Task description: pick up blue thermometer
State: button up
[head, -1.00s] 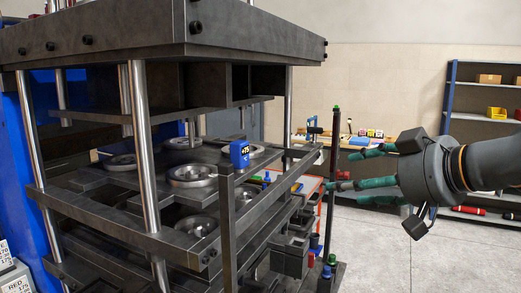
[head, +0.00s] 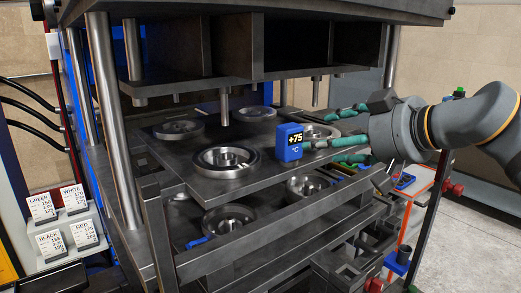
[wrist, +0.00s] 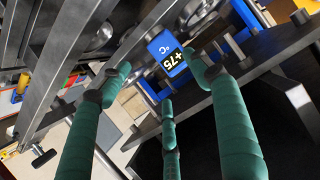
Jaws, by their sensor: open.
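The blue thermometer (head: 289,142) has a dark display reading +75 °C. It stands upright on the press's upper plate (head: 200,165), near its front right edge. In the wrist view the thermometer (wrist: 167,52) shows between and beyond the fingertips. My gripper (head: 312,128) has green fingers and reaches in from the right, with its fingertips close to the thermometer. The gripper (wrist: 155,72) is open and nothing is held in it. I cannot tell whether any finger touches the thermometer.
Round metal moulds (head: 228,161) lie on the plate to the left of the thermometer. Metal pins (head: 224,107) hang from the press top above the plate. A front rail (head: 270,225) runs below. Label cards (head: 75,199) stand at the left.

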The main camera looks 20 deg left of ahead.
aim_at(300, 141)
jog(key=a, duration=0.2)
jog(key=a+f, duration=0.1)
jog(key=shift+w+a+p, duration=0.2)
jog(key=shift+w+p, duration=0.05)
jog(key=shift+p, duration=0.05)
jog(key=shift+w+a+f+p, duration=0.1)
jog(key=shift+w+p, duration=0.2)
jog(key=shift+w, duration=0.3)
jog(key=p+x, duration=0.2)
jog(key=x, duration=0.2)
jog(key=shift+a, duration=0.35)
jog(key=shift+w, duration=0.15)
jog(key=shift+d, duration=0.1)
jog(key=shift+c, duration=0.5)
